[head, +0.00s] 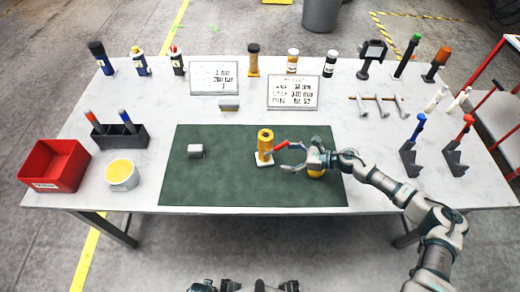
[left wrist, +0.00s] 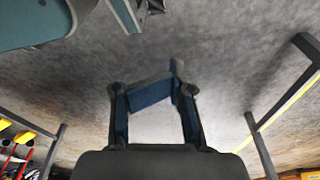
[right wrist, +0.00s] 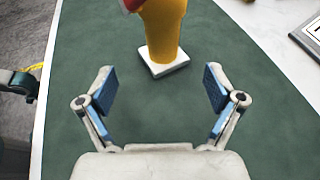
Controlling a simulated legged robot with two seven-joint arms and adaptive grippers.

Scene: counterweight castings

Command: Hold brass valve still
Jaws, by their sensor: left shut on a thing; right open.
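The brass valve (head: 265,142) stands upright on a white square base on the green mat (head: 225,180), with a red handle at its right side. In the right wrist view the valve (right wrist: 163,28) is beyond my fingertips, its top cut off by the frame. My right gripper (head: 286,158) is open, just right of the valve; its fingers (right wrist: 161,90) have only bare mat between them. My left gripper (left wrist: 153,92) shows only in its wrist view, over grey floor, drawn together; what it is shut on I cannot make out.
A grey block (head: 195,151) lies on the mat's left part. A yellow thing (head: 316,173) is partly hidden under my right gripper. A red bin (head: 55,165), white tub (head: 122,174) and dark holder (head: 120,135) stand left. Signs, bottles and tools line the back and right.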

